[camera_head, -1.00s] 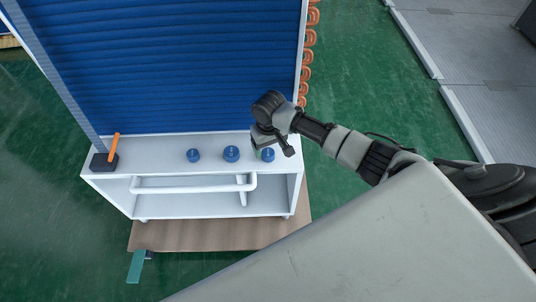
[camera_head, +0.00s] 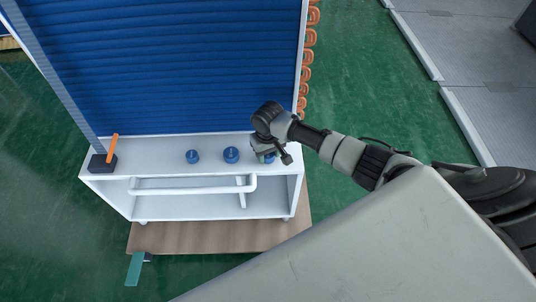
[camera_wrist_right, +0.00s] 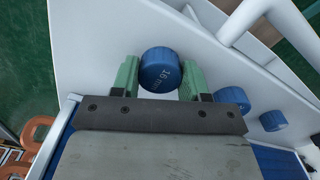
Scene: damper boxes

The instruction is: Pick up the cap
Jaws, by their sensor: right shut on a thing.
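Three blue caps are in a row on the white ledge. The rightmost cap (camera_head: 269,158) is partly hidden by my right gripper (camera_head: 268,153) in the head view. In the right wrist view this cap (camera_wrist_right: 160,70), marked "16 m…", sits between the two green fingers of my right gripper (camera_wrist_right: 158,80), which is shut on it. The middle cap (camera_head: 231,155) and the left cap (camera_head: 192,157) stand free to the left of it. They also show at the right of the wrist view, the middle one (camera_wrist_right: 232,99) nearer. My left gripper is not in view.
A blue ribbed panel (camera_head: 180,70) rises behind the ledge (camera_head: 165,160), with orange coil bends (camera_head: 309,75) on its right edge. A black block with an orange handle (camera_head: 112,148) stands at the ledge's left end. A white pipe (camera_head: 190,187) runs below.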

